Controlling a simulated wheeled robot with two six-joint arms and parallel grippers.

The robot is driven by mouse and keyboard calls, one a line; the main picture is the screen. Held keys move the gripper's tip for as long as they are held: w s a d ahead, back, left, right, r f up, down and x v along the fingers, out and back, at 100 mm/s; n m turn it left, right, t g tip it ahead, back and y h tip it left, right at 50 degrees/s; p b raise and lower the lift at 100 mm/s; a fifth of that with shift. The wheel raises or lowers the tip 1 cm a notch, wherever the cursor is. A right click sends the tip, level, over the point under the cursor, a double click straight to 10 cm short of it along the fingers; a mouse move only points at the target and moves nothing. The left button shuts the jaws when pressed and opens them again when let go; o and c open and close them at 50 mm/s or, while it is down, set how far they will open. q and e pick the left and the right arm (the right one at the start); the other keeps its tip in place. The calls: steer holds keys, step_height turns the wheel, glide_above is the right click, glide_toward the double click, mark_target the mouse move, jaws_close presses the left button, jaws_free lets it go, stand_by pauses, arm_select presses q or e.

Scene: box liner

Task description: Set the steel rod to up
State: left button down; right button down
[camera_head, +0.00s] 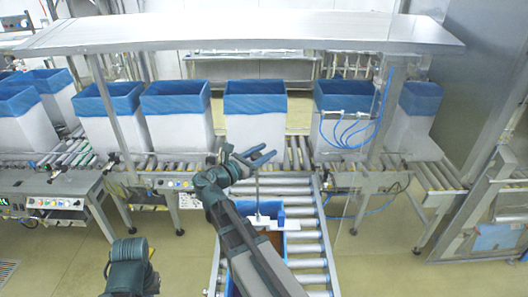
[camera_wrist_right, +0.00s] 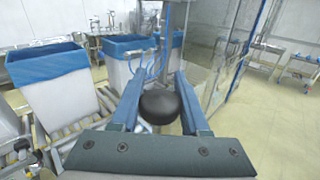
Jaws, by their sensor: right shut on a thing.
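The steel rod (camera_head: 258,192) is a thin, near-upright bar in the head view. Its lower end meets a white plate (camera_head: 262,222) by the roller conveyor. Its upper end is at my right gripper (camera_head: 265,157), which is shut on it. In the right wrist view, a black round knob (camera_wrist_right: 160,104) sits between the two blue fingers of the right gripper (camera_wrist_right: 160,88); the rod below it is hidden. Of my left arm only a dark link shows at the lower left of the head view; its gripper is out of frame.
A roller conveyor (camera_head: 308,249) runs toward me, with a blue-sided box (camera_head: 277,252) under my right arm. Several white boxes with blue liners, including a middle one (camera_head: 254,115), line the cross conveyor behind. A metal shelf (camera_head: 250,30) spans above them. Floor is clear at right.

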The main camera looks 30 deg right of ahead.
steer(key=shift+c, duration=1.9)
jaws_free()
steer(key=shift+a, duration=0.15)
steer(key=v, duration=1.3)
steer(key=shift+a, duration=0.3)
steer(key=shift+f, duration=0.15)
